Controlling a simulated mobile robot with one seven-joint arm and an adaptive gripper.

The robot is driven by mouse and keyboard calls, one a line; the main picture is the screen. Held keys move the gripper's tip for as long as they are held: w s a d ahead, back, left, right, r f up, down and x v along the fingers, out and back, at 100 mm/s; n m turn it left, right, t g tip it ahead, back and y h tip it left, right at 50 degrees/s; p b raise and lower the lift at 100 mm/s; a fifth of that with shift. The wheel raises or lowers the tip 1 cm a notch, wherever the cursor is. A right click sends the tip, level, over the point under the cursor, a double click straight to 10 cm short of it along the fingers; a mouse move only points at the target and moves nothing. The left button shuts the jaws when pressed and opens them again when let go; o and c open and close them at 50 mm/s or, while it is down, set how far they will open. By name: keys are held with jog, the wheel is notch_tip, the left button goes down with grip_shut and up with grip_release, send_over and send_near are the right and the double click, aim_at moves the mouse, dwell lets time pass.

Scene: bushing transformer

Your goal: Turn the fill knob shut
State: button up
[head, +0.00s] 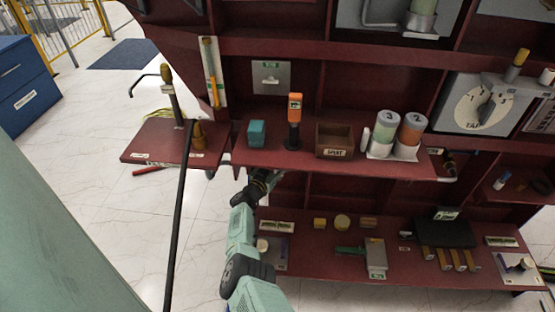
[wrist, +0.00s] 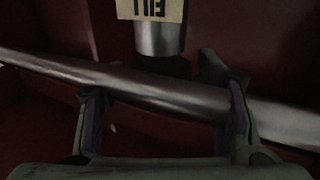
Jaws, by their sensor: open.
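In the wrist view, a tan tag (wrist: 152,9) with upside-down letters that look like FILL sits at the top edge, partly cut off. A short silver cylinder (wrist: 160,38) shows directly below it, with a dark part under it. I cannot tell which part is the fill knob. My gripper (wrist: 160,88) is open, its two fingers spread left and right of the cylinder's line and below it in the picture. In the head view my gripper (head: 263,182) is under the front edge of the middle shelf, and no fill knob can be made out there.
A long grey metal bar (wrist: 60,72) crosses the wrist view by both fingers; contact is unclear. The dark red middle shelf (head: 340,165) lies above my gripper. The lower shelf (head: 320,262) holds several small parts. A black pole (head: 181,220) stands left of my arm.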

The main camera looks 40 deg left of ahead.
jog(key=shift+s, duration=0.45)
jog(key=s+d, duration=0.1)
jog(key=s, duration=1)
jog(key=shift+d, duration=0.4)
jog(key=shift+a, duration=0.1)
